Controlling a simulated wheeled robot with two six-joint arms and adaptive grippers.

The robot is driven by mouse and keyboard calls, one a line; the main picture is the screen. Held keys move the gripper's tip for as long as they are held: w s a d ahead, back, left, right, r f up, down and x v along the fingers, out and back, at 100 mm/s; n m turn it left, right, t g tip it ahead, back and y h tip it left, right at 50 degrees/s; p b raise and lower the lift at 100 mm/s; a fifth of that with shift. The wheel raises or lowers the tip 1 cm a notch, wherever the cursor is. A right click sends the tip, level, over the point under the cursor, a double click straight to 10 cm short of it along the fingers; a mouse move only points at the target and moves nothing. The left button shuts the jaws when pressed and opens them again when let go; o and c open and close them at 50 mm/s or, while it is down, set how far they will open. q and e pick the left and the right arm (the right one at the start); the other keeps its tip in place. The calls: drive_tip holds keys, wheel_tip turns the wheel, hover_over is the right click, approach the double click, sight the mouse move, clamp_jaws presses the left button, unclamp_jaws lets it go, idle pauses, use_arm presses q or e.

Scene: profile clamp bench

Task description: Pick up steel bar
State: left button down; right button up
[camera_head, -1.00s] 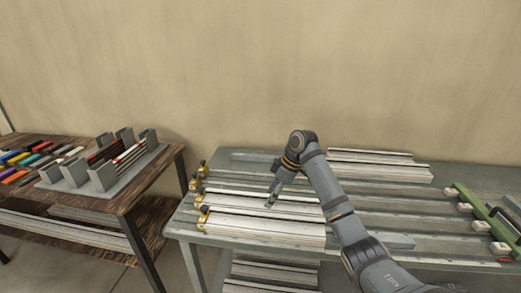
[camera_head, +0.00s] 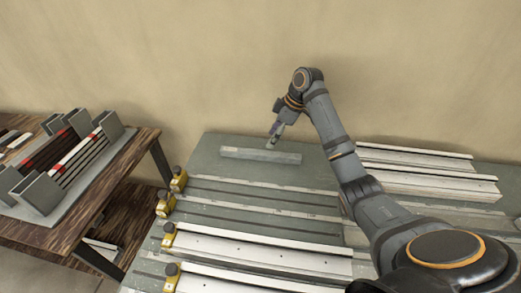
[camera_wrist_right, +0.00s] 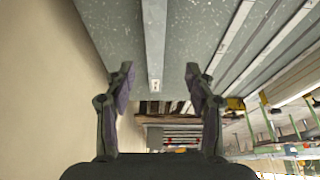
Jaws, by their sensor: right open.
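A plain grey steel bar (camera_head: 260,155) lies flat near the back edge of the bench, roughly left to right in the head view. In the right wrist view the bar (camera_wrist_right: 154,40) runs down from the top edge, its end showing between the fingers. My right gripper (camera_head: 273,140) is just above and behind the bar's middle in the head view. In the wrist view the right gripper (camera_wrist_right: 158,74) is open and empty, one finger on each side of the bar's line, not visibly touching it. My left gripper is not in view.
Pale slotted profiles (camera_head: 265,250) lie on the bench in front, with yellow clamps (camera_head: 180,178) at their left ends. More profiles (camera_head: 430,180) lie at the right. A wooden table at the left carries a grey rack (camera_head: 85,180). The bench top around the bar is clear.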

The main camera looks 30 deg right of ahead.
sight(261, 152)
drive_tip(key=x, duration=0.4)
drive_tip(key=shift+a, duration=0.1)
drive_tip(key=shift+w+f, duration=0.15)
drive_tip(key=shift+f, duration=0.1)
drive_tip(key=x, duration=0.2)
drive_tip(key=p+x, duration=0.1)
drive_tip(key=x, duration=0.2)
drive_tip(key=shift+w+r, duration=0.1)
drive_tip(key=shift+w, duration=0.3)
drive_tip(key=shift+s, duration=0.1)
drive_tip(key=shift+c, duration=1.3)
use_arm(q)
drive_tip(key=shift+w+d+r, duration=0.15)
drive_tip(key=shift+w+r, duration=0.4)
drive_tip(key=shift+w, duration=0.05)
use_arm(e)
clamp_jaws()
